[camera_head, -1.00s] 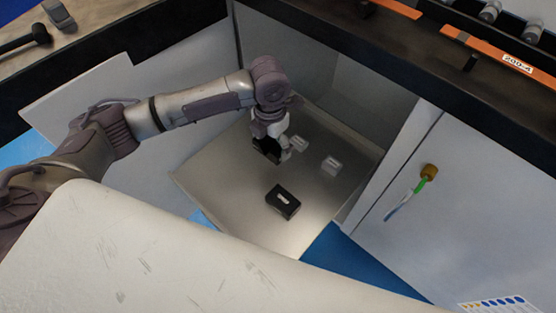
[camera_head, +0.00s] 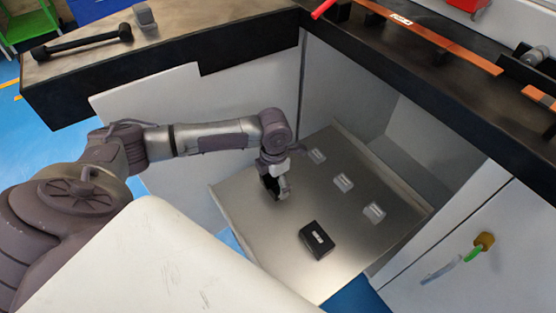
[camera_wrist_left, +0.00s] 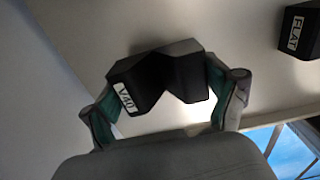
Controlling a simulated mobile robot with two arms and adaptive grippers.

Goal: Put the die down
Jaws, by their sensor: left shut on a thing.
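My left gripper (camera_head: 275,186) is shut on a black V-notched die (camera_wrist_left: 158,82). The die has a white label, apparently V40, in the left wrist view. In the head view the held die (camera_head: 269,184) is small and dark, low over the left part of the metal drawer tray (camera_head: 255,222). I cannot tell whether it touches the tray. A second black die, labelled FLAT (camera_wrist_left: 300,32), lies on the tray to the right and nearer; it also shows in the head view (camera_head: 317,239). My right gripper is not in view.
A cabinet door with a key (camera_head: 484,241) is at right. The dark worktop edge (camera_head: 390,90) overhangs the drawer behind. A black-handled tool (camera_head: 80,44) lies on the left bench.

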